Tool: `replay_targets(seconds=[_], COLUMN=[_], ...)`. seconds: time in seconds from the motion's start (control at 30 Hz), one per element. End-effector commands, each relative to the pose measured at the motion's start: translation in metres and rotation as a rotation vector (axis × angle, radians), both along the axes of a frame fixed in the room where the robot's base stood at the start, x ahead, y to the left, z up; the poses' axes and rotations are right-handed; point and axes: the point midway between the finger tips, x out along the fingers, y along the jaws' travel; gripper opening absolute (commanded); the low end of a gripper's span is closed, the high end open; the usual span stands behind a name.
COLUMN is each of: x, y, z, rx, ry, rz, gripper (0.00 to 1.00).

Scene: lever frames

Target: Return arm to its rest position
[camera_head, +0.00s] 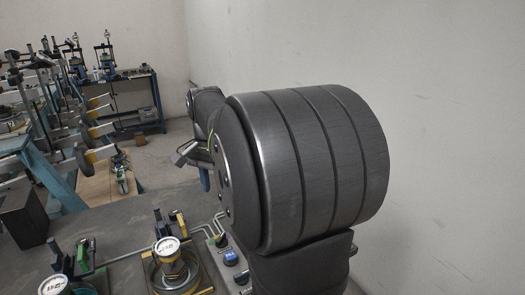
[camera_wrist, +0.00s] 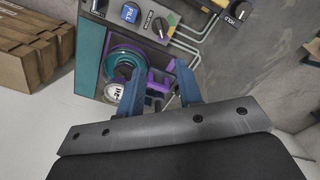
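My gripper (camera_wrist: 160,68) has its two blue fingers spread apart, with nothing visible between the tips. In the wrist view it points toward a grey panel (camera_wrist: 183,45) with knobs and pipes. In the head view my arm's large dark cylindrical link fills the middle and hides most of the wrist. A blue finger shows below the wrist, above the bench. The fixture (camera_wrist: 90,60) beyond the fingers holds a round teal and purple part (camera_wrist: 123,62) and a white dial gauge (camera_wrist: 113,92). I cannot tell the gripper's exact distance from them.
In the head view, dial gauges (camera_head: 167,247) and lever clamps (camera_head: 82,256) stand on the bench at lower left, near a blue knob (camera_head: 230,257). Brown wooden blocks (camera_wrist: 25,55) lie left in the wrist view. A pale wall (camera_head: 455,130) stands at right.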

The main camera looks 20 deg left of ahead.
Motion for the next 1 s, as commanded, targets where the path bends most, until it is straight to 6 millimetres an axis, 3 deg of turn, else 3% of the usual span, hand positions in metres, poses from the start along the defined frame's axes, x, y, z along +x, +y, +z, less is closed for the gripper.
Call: replay_targets(seconds=[0.27, 1.0], x=[0.0, 0.0], y=[0.0, 0.0], z=[-0.018, -0.156], rx=[-0.002, -0.002], ry=[0.002, 0.003], rz=[0.0, 0.0], gripper=[0.33, 0.33])
